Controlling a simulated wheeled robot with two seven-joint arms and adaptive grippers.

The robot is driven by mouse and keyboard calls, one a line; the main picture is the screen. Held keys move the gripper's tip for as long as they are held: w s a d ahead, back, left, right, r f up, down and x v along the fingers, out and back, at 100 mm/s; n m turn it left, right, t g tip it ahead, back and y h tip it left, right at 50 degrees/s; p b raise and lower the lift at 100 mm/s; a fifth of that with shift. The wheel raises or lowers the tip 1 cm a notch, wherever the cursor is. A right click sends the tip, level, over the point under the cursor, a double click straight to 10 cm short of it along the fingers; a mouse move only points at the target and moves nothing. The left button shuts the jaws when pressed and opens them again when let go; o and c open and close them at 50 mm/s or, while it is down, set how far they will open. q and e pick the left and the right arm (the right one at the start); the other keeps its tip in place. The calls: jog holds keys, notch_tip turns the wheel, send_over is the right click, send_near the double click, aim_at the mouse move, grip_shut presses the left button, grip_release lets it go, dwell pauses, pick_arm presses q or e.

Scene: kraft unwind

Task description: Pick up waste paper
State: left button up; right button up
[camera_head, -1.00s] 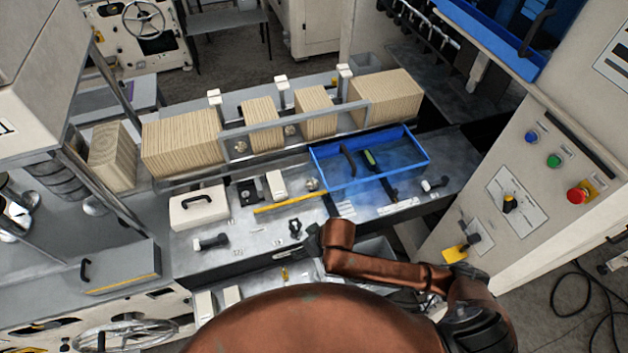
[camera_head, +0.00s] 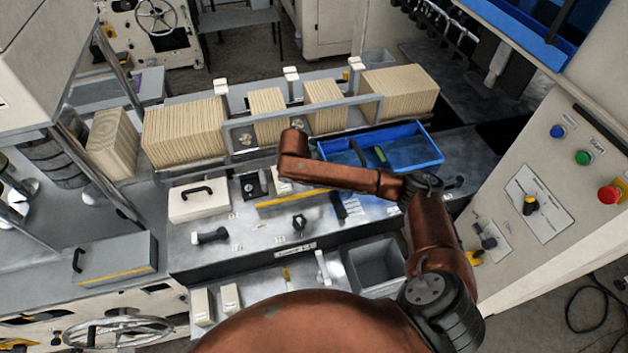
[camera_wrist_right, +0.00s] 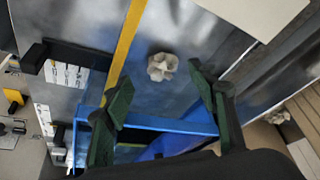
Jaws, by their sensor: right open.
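The waste paper (camera_wrist_right: 162,66) is a crumpled, pale beige ball on the grey metal surface in the right wrist view. It lies between a yellow strip and the blue tray's side, just beyond my fingertips. My right gripper (camera_wrist_right: 160,90) is open and empty, with its two green-padded fingers spread on either side of the view below the paper. It does not touch the paper. In the head view my brown right arm reaches over the machine bed and hides the paper and the gripper's fingers. My left gripper is not in view.
A grey open bin (camera_head: 347,264) sits in front. A white box with a handle (camera_head: 190,203) and a yellow strip (camera_head: 272,202) are on the bed. Stacks of brown board (camera_head: 185,135) stand behind.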

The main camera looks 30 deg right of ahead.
jog(key=x, duration=0.5)
jog(key=shift+w+f+p, duration=0.15)
jog(key=shift+f+p, duration=0.25)
jog(key=shift+c, duration=0.4)
jog(key=c, duration=0.8)
